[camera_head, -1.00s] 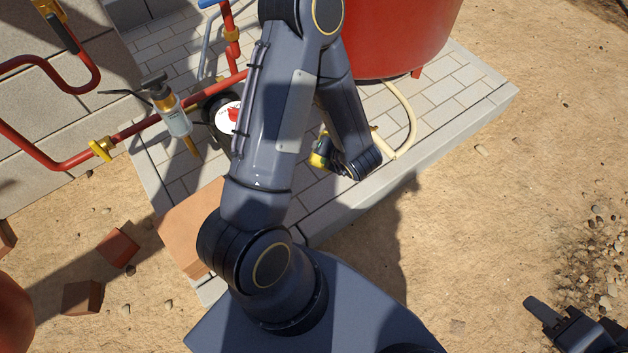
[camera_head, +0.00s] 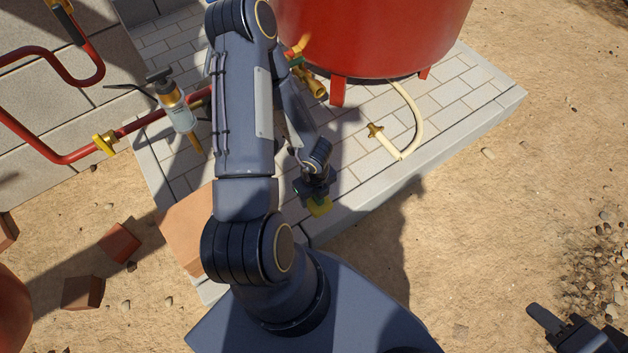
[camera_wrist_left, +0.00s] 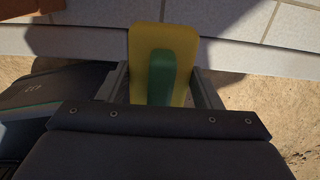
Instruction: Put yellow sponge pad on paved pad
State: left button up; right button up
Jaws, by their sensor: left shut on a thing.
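The yellow sponge pad (camera_head: 320,207) shows below my left gripper in the head view, near the front edge of the paved pad (camera_head: 365,195). In the left wrist view the sponge pad (camera_wrist_left: 180,40) is yellow with a green strip and sits between the two fingers. My left gripper (camera_head: 316,196) is shut on it. The paved pad (camera_wrist_left: 295,25) lies behind it in that view; I cannot tell whether the sponge touches it. My right gripper (camera_head: 575,325) is at the lower right corner, partly cut off, over sandy ground; its opening is unclear.
A red tank (camera_head: 375,35) stands on the pad. A cream hose (camera_head: 415,120) with a brass end lies right of my left gripper. A terracotta block (camera_head: 185,235) is at the pad's left edge.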

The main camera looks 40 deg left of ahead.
pick_arm(q)
jog(key=w+a+f, duration=0.2)
jog(key=w+a, duration=0.1)
jog(key=shift+w+p, duration=0.2)
jog(key=shift+p, duration=0.1)
jog(key=w+a+f, duration=0.1)
jog(key=f, duration=0.1)
jog(key=w+a+f+b, duration=0.2)
jog(key=f, duration=0.1)
jog(key=shift+w+f, duration=0.2)
jog(key=shift+f, duration=0.15)
jog(key=f+b, duration=0.1)
jog(key=f, duration=0.2)
jog(key=shift+w+a+f+b, duration=0.1)
jog(key=shift+a+f+b, duration=0.15)
jog(key=shift+b, duration=0.15)
jog(key=shift+c, duration=0.4)
jog(key=o, duration=1)
jog(key=shift+r, duration=0.1)
